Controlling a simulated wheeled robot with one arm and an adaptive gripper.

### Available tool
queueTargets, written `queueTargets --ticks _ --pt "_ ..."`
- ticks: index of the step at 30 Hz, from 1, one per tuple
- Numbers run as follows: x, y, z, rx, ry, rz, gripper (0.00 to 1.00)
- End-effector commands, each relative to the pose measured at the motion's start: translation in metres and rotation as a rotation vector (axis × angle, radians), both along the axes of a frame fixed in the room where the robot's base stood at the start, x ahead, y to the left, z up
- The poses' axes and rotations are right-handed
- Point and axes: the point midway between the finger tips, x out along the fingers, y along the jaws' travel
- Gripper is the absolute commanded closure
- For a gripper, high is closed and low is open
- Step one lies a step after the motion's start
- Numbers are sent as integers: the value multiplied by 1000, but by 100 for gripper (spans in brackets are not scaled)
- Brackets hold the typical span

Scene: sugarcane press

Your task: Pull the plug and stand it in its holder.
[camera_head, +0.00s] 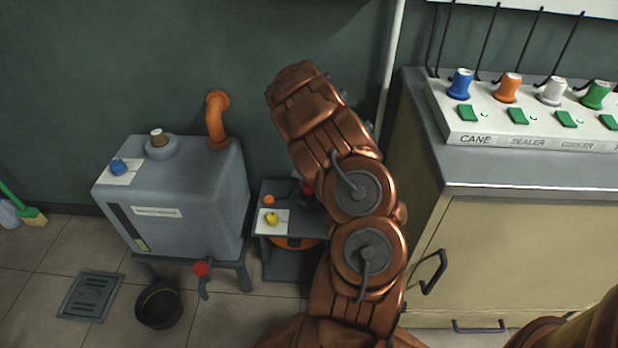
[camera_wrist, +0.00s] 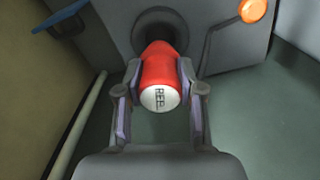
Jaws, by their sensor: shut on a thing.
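A red plug (camera_wrist: 158,72) with a white end face sits between the two fingers of my gripper (camera_wrist: 158,84) in the wrist view. In the head view a bit of red (camera_head: 307,188) shows beside my arm, and the gripper is mostly hidden. I cannot make out which part is the plug's holder.
A small grey stand (camera_head: 262,185) holds a yellow knob (camera_head: 272,219) on a white card. A grey tank (camera_head: 180,220) with an orange pipe (camera_head: 216,120) is at left. A cabinet (camera_head: 520,245) at right carries a panel (camera_head: 460,128) with several coloured plugs. A black pan (camera_head: 158,307) lies on the floor.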

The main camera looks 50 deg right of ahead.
Motion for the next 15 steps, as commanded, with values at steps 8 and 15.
queueTargets --ticks 8,15 --pt "-1 0 -29 2 2 1 99" --pt "0 1 -41 2 1 2 99"
